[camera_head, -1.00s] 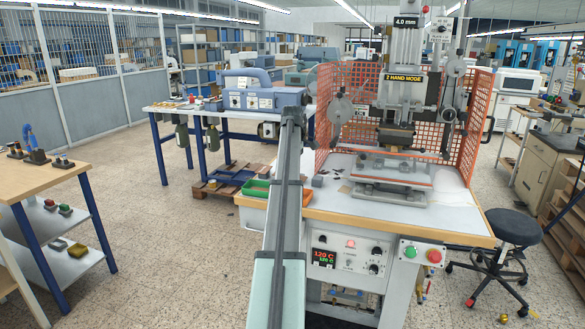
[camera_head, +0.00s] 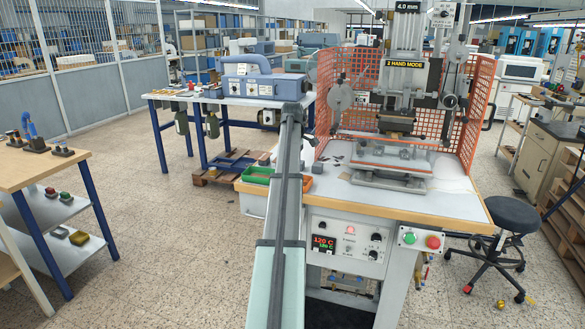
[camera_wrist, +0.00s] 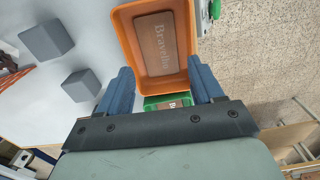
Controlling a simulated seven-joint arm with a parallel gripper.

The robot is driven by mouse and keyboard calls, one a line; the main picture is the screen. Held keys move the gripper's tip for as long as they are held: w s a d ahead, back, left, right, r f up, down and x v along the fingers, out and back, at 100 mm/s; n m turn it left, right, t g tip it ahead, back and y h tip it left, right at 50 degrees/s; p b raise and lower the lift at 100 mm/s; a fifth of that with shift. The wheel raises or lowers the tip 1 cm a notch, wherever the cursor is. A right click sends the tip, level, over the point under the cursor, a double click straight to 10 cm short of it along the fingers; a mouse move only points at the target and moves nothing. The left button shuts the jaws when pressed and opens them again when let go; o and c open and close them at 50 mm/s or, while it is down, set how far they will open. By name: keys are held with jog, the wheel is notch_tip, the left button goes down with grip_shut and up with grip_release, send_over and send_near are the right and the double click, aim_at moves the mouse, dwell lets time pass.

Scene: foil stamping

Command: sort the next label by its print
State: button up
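My gripper (camera_wrist: 162,85) is open in the wrist view, its two blue fingers wide apart, with nothing seen between them. The rest of the green tray is hidden by my gripper.
Two grey blocks (camera_wrist: 46,40) (camera_wrist: 81,85) stand on the pale bench left of the trays. The stamping press (camera_head: 397,125) stands on the bench with an orange mesh guard (camera_head: 481,110) around it. A black stool (camera_head: 504,215) stands at right.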

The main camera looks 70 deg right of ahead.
jog(key=shift+o, duration=1.1)
jog(key=shift+r, duration=0.1)
notch_tip(320, 180, up, 14)
jog(key=shift+f, duration=0.2)
